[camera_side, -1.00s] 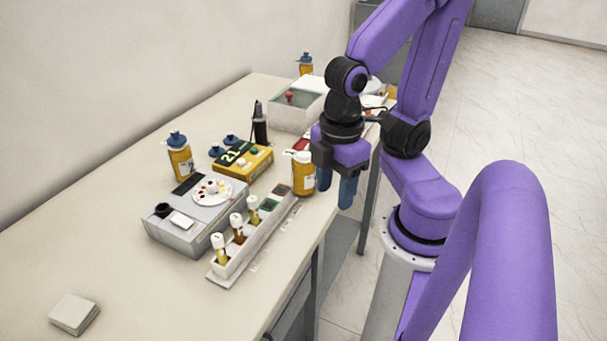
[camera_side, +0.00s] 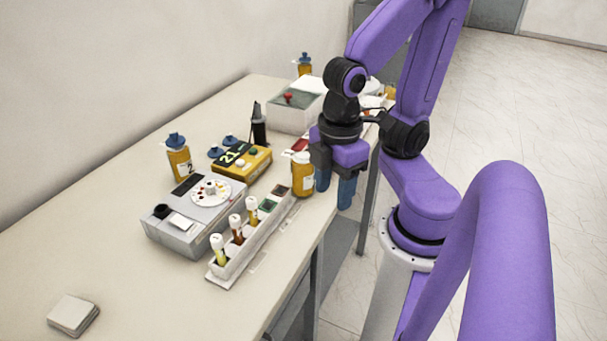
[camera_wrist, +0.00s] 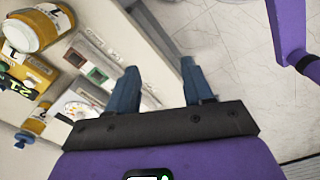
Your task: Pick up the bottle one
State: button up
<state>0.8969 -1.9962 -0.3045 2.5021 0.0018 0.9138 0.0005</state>
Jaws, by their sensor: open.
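An amber bottle with a white cap (camera_side: 302,176) stands upright near the table's front edge; I take it for bottle one. In the wrist view, an amber bottle with a white label (camera_wrist: 38,28) shows at the upper left; its label is only partly readable. My gripper (camera_side: 333,196) is open, its blue fingers pointing down, just right of the white-capped bottle at the table edge. In the wrist view my gripper (camera_wrist: 159,68) has nothing between its fingers, and the bottle is off to the left. A blue-capped amber bottle marked 2 (camera_side: 179,160) stands farther back.
A rack (camera_side: 257,236) with several vials lies left of the white-capped bottle. Behind it are a grey device (camera_side: 178,239) and a yellow box (camera_side: 257,169). A black upright object (camera_side: 259,128) stands farther back. The table's left front is mostly clear.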

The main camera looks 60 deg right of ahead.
dwell(0.3)
jog(key=o, duration=0.6)
jog(key=shift+o, duration=0.2)
jog(key=n+h, duration=0.5)
jog(key=h, duration=0.9)
send_near(306, 161)
jog(key=x, duration=0.4)
jog(key=w+x, duration=0.1)
jog(key=x, duration=0.4)
jog(key=f+x, duration=0.1)
jog(key=x, duration=0.4)
jog(key=shift+w+a, duration=0.25)
